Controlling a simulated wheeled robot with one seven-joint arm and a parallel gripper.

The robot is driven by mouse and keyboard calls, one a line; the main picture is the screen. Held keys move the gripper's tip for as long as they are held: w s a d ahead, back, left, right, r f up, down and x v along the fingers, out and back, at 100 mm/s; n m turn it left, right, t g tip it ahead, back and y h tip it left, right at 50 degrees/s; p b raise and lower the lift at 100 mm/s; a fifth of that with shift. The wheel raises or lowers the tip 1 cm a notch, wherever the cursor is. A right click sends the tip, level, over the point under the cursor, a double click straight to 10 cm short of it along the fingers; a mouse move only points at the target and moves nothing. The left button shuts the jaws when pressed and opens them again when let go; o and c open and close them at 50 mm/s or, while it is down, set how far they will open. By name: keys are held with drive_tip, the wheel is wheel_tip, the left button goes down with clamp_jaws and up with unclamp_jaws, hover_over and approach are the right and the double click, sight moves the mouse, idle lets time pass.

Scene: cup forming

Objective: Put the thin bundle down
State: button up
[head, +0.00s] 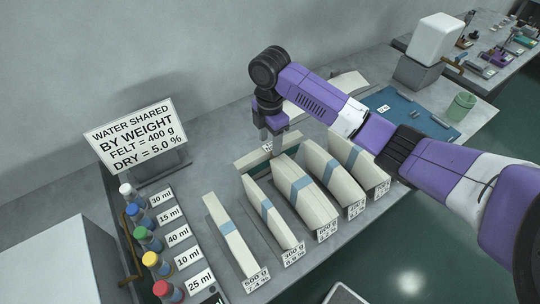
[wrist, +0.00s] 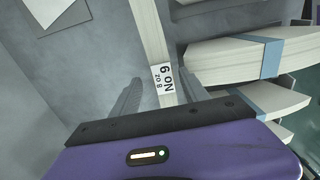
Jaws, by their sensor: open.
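In the wrist view a thin pale bundle (wrist: 150,45) runs down from the top edge and ends in a white tag marked with a number and grams (wrist: 164,77). My gripper (wrist: 165,92) is open, with one grey finger on each side of the tagged end. I cannot tell whether either finger touches it. In the head view my gripper (head: 277,142) is low over the bench behind the row of banded bundles.
Several pale bundles with blue bands (head: 305,190) stand in a row with weight labels in front. A sign (head: 136,132) and capped bottles (head: 140,218) are at left. A blue mat (head: 400,112) and green cup (head: 461,106) lie at right.

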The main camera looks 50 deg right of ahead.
clamp_jaws()
drive_tip(key=shift+r, duration=0.1)
idle(1.2)
